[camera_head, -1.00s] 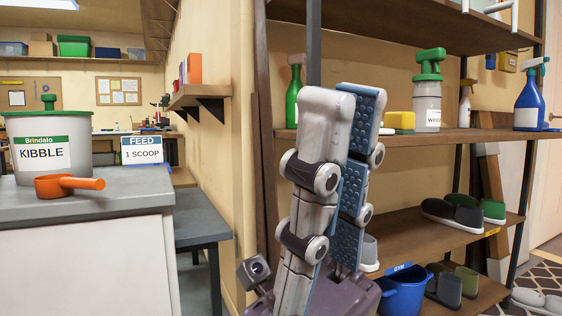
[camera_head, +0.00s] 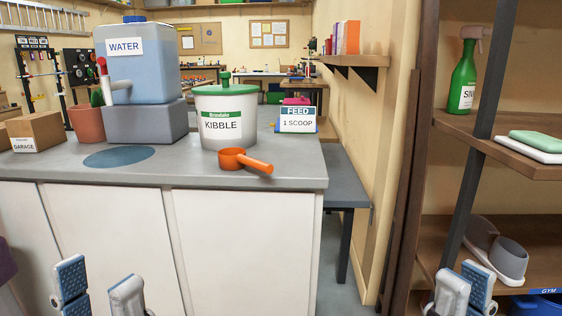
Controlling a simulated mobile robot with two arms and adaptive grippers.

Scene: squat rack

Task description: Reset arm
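My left gripper (camera_head: 98,290) is at the bottom left, in front of the white counter front. Its two fingers stand apart, with a blue ridged pad on one, and nothing shows between them. My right gripper (camera_head: 464,288) is at the bottom right, in front of the wooden shelving. Its white finger and blue ridged pad overlap from this angle, so its opening cannot be judged. No object shows in it. Both arms are mostly below the picture.
The grey counter (camera_head: 70,172) carries a kibble tub (camera_head: 222,112), an orange scoop (camera_head: 240,160), a water container (camera_head: 140,65) and a feed sign (camera_head: 298,119). The shelving (camera_head: 440,195) at right holds a green spray bottle (camera_head: 464,75) and shoes (camera_head: 498,250).

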